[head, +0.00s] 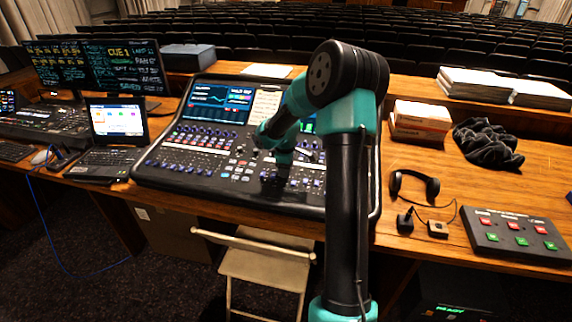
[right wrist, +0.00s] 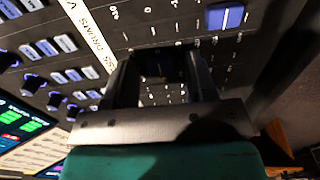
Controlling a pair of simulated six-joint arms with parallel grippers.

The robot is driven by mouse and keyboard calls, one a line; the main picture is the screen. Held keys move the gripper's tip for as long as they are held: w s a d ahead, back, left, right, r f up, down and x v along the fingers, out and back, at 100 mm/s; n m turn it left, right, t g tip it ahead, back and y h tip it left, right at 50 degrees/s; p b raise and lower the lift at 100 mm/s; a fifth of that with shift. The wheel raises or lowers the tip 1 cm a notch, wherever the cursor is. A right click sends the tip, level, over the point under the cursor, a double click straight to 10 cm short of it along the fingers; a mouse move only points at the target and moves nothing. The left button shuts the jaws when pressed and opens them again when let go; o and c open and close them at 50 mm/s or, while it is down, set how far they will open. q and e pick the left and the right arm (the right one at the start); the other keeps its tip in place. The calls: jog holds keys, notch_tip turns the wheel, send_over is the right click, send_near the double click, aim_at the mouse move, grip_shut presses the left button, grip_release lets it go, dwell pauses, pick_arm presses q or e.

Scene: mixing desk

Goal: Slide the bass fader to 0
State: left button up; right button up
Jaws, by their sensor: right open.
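The mixing console (head: 150,182) stands on the desk in the head view. My right gripper (head: 275,187) points down at its lower middle, among the fader rows. In the right wrist view the open fingers (right wrist: 164,68) are close above the dark panel. A shaded dark-blue cap seems to be between them; I cannot tell if they touch it. A bright blue fader cap (right wrist: 225,17) lies beyond the fingertips, to the right. A white label strip (right wrist: 88,35) reads "SS DRUMS V", its bass end partly hidden by the gripper. I cannot tell which cap is the bass fader.
Blue knobs and buttons (right wrist: 46,48) lie left of the label strip. In the head view a laptop (head: 117,125) is left of the console. A headset (head: 414,185) and a button box (head: 515,235) are to its right. My right arm hides the console's right part.

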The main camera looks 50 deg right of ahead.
jog(key=shift+r, duration=0.15)
notch_tip(320, 180, up, 17)
jog(key=a, duration=0.1)
jog(key=shift+s+a, duration=0.3)
jog(key=shift+s, duration=0.05)
dwell(0.4)
